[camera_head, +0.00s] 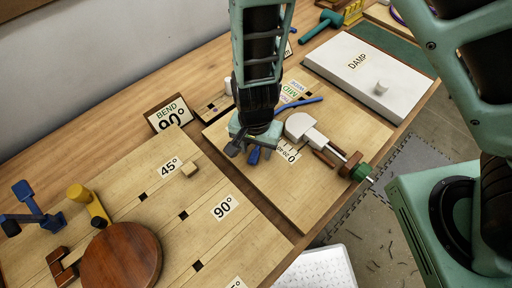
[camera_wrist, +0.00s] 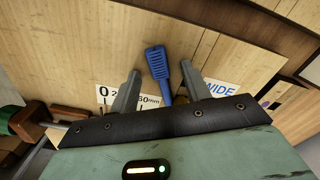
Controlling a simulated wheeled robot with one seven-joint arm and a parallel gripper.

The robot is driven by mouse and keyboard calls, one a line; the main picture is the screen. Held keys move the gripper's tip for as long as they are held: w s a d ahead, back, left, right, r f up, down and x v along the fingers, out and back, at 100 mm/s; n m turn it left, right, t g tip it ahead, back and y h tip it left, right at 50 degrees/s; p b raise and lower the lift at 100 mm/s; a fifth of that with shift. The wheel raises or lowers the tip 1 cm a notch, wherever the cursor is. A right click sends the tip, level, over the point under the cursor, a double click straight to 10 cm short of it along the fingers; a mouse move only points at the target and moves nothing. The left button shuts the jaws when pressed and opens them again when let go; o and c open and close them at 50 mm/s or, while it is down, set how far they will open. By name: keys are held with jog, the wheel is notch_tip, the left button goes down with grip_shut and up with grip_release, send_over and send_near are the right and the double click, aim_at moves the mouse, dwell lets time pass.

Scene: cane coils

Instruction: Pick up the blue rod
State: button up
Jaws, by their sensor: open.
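A thin blue rod (camera_head: 300,103) lies on the light wooden board, just to the right of my gripper in the head view. In the head view my gripper (camera_head: 250,150) is low over the board.
A pale rounded block (camera_head: 302,127) and a green-ended clamp (camera_head: 358,170) stand on the board (camera_head: 310,200) to the right. A white "DAMP" box (camera_head: 345,70) lies behind. At left, the grooved board (camera_head: 150,225) holds a brown disc (camera_head: 122,255) and a yellow piece (camera_head: 90,203).

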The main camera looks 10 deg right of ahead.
grip_shut()
